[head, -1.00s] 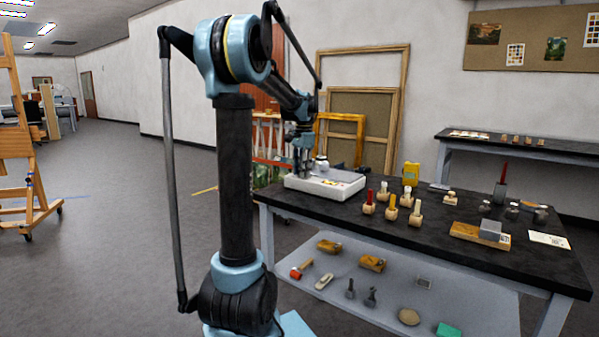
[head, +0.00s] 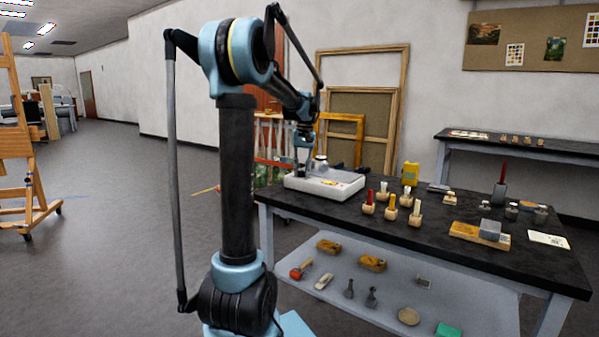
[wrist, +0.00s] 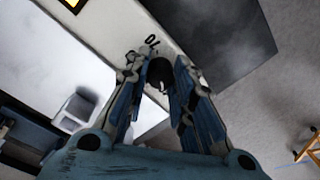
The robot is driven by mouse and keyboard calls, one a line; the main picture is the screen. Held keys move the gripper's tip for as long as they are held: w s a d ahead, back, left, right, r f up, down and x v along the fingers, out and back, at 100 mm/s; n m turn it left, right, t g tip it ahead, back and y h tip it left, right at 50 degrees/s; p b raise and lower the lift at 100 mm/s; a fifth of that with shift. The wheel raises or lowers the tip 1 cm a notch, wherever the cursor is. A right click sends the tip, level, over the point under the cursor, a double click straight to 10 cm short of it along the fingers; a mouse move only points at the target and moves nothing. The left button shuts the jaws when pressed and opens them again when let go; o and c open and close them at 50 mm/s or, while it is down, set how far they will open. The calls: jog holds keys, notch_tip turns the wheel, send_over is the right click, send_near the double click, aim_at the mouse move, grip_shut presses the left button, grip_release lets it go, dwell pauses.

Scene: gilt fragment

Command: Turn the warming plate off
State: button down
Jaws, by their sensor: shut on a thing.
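The warming plate (head: 335,190) is a low white box at the left end of the dark workbench in the head view. Its white casing (wrist: 112,22) and grey top (wrist: 45,55) fill the upper left of the wrist view. My gripper (wrist: 158,78) is shut on the knob, one finger on each side. In the head view my gripper (head: 299,166) is small at the plate's left end. The fingers partly hide the knob, so its pointer cannot be read.
A small jar (head: 321,162) stands on the plate. Right of it on the workbench (head: 400,237) are wooden holders with coloured sticks (head: 391,206), a yellow box (head: 411,173) and a grey block on a board (head: 480,233). Frames lean on the wall behind. Floor left of the bench is open.

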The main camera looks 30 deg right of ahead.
jog(key=n, duration=0.6)
jog(key=shift+n, duration=0.3)
jog(key=n, duration=0.6)
jog(key=shift+n+g, duration=0.3)
jog(key=shift+g, duration=0.1)
jog(key=c, duration=1.3)
grip_release()
jog(key=shift+w, duration=0.1)
jog(key=shift+c, duration=0.2)
jog(key=shift+w+d+r, duration=0.1)
jog(key=shift+r, duration=1.9)
jog(key=shift+w+d+r, duration=0.1)
jog(key=shift+r, duration=1.85)
